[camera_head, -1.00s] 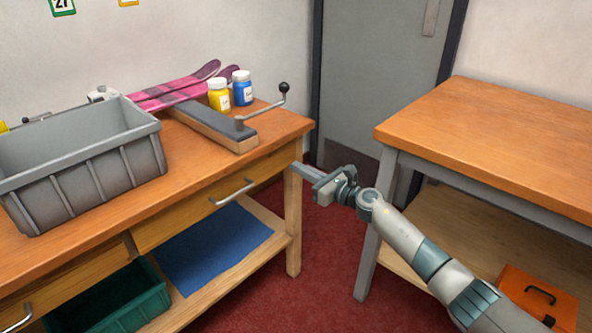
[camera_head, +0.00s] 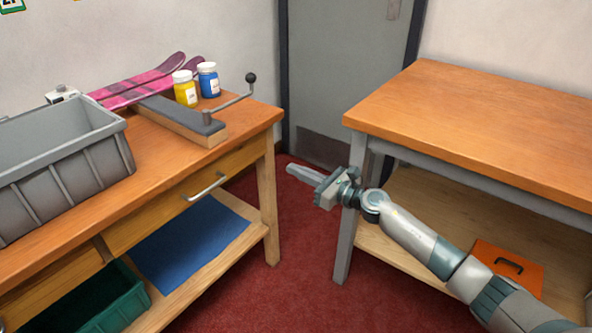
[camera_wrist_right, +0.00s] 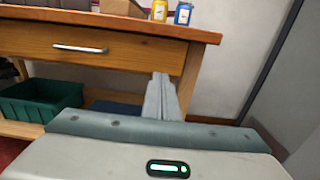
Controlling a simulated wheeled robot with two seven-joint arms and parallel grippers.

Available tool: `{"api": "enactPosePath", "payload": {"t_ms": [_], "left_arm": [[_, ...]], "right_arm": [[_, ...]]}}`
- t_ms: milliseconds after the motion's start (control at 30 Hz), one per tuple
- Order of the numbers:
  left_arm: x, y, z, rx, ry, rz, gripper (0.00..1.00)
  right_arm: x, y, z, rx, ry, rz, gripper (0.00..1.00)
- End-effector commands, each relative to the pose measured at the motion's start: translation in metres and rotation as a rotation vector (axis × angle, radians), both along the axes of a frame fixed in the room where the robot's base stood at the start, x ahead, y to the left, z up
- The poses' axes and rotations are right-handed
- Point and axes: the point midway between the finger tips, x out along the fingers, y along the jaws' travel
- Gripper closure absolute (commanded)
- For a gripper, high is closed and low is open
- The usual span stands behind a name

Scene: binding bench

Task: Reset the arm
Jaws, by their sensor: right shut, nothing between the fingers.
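My right gripper (camera_head: 303,174) is shut and empty. It is held in the gap between the two benches, over the red floor, with its fingers pointing left toward the left bench. My right arm comes in from the lower right, in front of the right bench. In the right wrist view the closed fingers (camera_wrist_right: 160,97) stick up in front of the left bench's drawer and leg, and nothing is between them. My left gripper is not in view.
The left bench (camera_head: 150,213) carries a grey bin (camera_head: 70,180), pink skis (camera_head: 135,85), yellow (camera_head: 185,92) and blue (camera_head: 208,82) jars and a lever-handled block (camera_head: 180,122). Below are a green crate (camera_head: 95,305) and blue sheet (camera_head: 190,245). The right bench top (camera_head: 480,125) is bare; an orange case (camera_head: 508,265) sits beneath.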

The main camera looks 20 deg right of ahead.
Motion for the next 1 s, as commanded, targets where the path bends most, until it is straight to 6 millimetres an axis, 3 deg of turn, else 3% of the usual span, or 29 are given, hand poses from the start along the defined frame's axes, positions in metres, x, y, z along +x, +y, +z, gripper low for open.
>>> {"api": "enactPosePath", "payload": {"t_ms": [267, 467, 767, 1000], "left_arm": [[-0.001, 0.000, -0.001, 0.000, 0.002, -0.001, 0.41], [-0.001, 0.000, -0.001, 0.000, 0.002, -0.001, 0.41], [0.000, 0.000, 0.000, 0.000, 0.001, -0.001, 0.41], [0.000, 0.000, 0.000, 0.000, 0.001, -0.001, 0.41]], "right_arm": [[-0.013, 0.012, -0.008, 0.120, 0.054, -0.016, 1.00], [-0.048, 0.031, -0.027, 0.460, 0.219, -0.078, 1.00], [-0.131, 0.038, -0.083, 1.190, 0.627, -0.279, 1.00], [-0.219, 0.035, -0.143, 1.749, 0.961, -0.519, 1.00]]}}
